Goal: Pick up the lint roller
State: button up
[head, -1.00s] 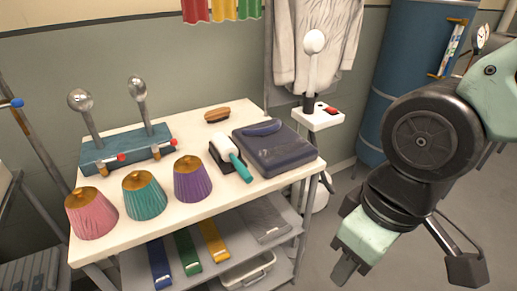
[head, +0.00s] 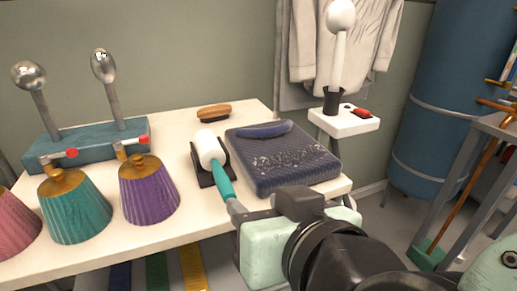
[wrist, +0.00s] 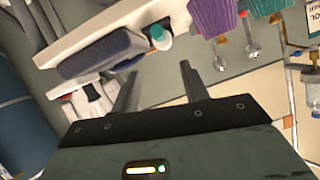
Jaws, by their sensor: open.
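The lint roller lies on the white table top. Its white roll (head: 208,148) rests at a dark stand (head: 203,172), and its teal handle (head: 222,181) points toward the table's front edge. My gripper (head: 233,207) is open at the near end of the handle. In the head view one finger overlaps the handle's end, so contact is hard to judge there. In the wrist view the two fingers (wrist: 159,70) are apart with nothing between them. The roller (wrist: 161,37) shows beyond their tips, seen nearly end-on.
A dark folded garment (head: 285,165) lies close to the right of the roller. A purple shade (head: 148,192) and a teal shade (head: 74,208) stand to its left. A wooden brush (head: 214,112) lies behind.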

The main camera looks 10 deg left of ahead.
aim_at(226, 182)
jog(key=p+x, duration=0.2)
jog(key=x, duration=0.3)
jog(key=p+x, duration=0.3)
jog(key=x, duration=0.3)
jog(key=p+x, duration=0.3)
jog(key=x, duration=0.2)
jog(key=shift+w+a+f, duration=0.15)
jog(key=shift+w+f, duration=0.05)
jog(key=shift+f, duration=0.2)
jog(key=shift+c, duration=0.4)
grip_shut()
